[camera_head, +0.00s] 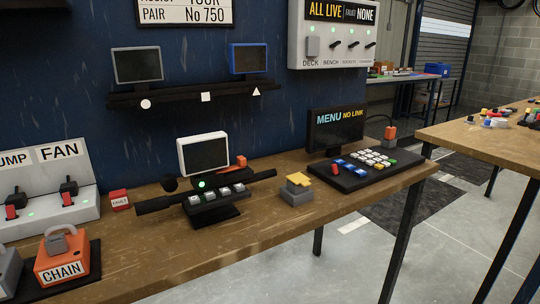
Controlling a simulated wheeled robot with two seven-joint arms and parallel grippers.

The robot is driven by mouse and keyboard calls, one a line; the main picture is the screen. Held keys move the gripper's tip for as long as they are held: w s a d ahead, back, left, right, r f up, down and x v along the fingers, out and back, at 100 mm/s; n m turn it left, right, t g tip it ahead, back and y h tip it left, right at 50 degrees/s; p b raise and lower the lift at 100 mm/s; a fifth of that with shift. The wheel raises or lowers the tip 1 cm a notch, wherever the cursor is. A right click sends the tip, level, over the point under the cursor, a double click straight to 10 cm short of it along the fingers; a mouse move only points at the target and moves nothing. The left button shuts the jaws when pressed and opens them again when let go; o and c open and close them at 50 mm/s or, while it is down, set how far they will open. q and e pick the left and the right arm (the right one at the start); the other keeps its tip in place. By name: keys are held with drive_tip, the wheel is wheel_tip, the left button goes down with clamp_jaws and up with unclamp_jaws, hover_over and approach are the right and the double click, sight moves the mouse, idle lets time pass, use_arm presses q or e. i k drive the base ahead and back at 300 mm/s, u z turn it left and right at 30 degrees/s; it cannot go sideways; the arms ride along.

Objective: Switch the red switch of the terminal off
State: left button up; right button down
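The terminal stands at the right end of the near bench. Its dark screen (337,127) reads "MENU NO LINK". In front of it is a black base (350,185) with white, blue, green and yellow keys. A small red part (351,174) sits on the front left of this base, by the blue keys; it is too small to tell its position. An orange-red part (390,132) stands up at the back right of the base. I cannot tell which of these is the switch. Neither of my grippers is in view.
A yellow-topped grey block (297,189) sits left of the terminal. A handlebar stand with a white-framed display (203,154) is further left. A panel marked "FAN" (50,190) has red levers. The bench's front right surface (340,205) is clear.

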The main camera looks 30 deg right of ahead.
sight(334, 166)
drive_tip(key=z, duration=0.7)
drive_tip(key=i, duration=0.35)
drive_tip(key=z, duration=2.45)
drive_tip(key=i, duration=0.75)
drive_tip(key=u, duration=0.45)
